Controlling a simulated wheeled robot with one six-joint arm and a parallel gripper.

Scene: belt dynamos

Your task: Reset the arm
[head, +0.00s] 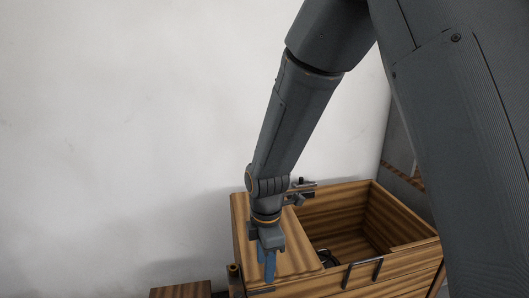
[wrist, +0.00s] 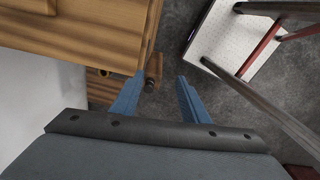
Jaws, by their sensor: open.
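My arm reaches down from the upper right in the head view. My gripper (head: 268,262) points downward over the left, closed-topped part of a wooden cabinet (head: 262,239). In the wrist view my gripper (wrist: 157,98) shows two blue fingers spread apart, with nothing between them. The cabinet's wooden surface (wrist: 95,35) fills the upper left of the wrist view, beside the left finger. Whether the fingers touch the wood cannot be told.
An open wooden compartment (head: 405,217) lies right of my gripper, with a dark object (head: 327,258) inside. A dark handle (head: 362,272) is on its front. The wrist view shows grey floor (wrist: 215,100), a white speckled panel (wrist: 232,40) and dark bars (wrist: 262,105).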

